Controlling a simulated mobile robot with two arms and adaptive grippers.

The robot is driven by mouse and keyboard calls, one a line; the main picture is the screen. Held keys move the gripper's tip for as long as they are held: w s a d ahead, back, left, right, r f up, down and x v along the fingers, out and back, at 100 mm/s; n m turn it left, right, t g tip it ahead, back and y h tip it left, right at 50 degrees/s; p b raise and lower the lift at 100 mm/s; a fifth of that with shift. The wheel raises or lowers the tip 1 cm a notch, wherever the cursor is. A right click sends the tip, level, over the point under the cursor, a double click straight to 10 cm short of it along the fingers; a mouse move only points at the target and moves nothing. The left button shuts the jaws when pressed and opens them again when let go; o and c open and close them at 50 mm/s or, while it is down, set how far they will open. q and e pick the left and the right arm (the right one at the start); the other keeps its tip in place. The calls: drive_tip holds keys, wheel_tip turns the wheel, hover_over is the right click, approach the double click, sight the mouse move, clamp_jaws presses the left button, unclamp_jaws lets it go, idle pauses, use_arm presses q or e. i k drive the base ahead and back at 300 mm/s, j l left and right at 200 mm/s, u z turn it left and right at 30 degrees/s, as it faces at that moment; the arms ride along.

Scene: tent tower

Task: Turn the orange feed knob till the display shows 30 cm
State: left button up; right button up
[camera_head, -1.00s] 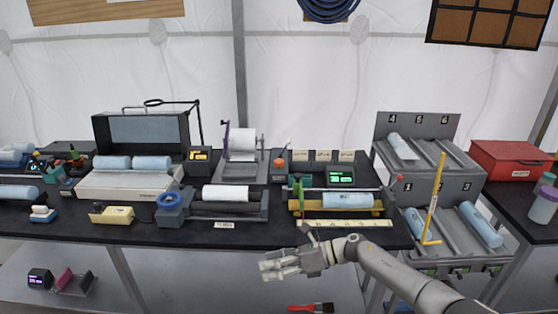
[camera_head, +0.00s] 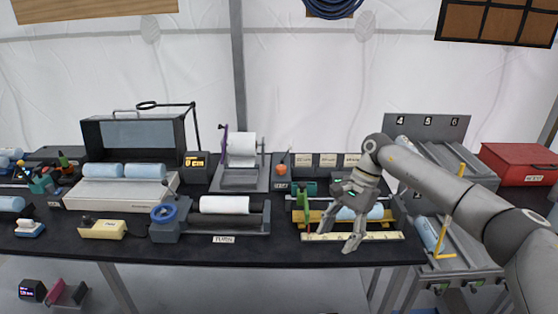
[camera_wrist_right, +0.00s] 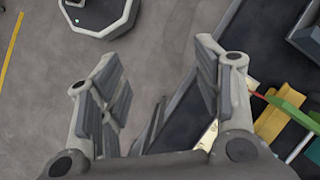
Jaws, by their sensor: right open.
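The orange feed knob (camera_head: 282,168) stands upright on a small dark unit at the back of the bench, right of the roll stand. My right gripper (camera_head: 340,213) is open and empty, over the front right of the bench, to the right of and nearer than the knob. In the right wrist view its spread fingers (camera_wrist_right: 158,65) have nothing between them, and the knob does not show. My left gripper is out of view.
The roll stand (camera_head: 239,178) is left of the knob. Below my right gripper are a yellow cradle with a blue roll (camera_head: 375,212) and a pale ruler strip (camera_head: 385,236). A green lever (camera_head: 306,215) stands beside them. Labelled blocks (camera_head: 328,160) stand right of the knob.

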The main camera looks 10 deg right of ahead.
sight(281, 169)
drive_tip(key=i, duration=1.7)
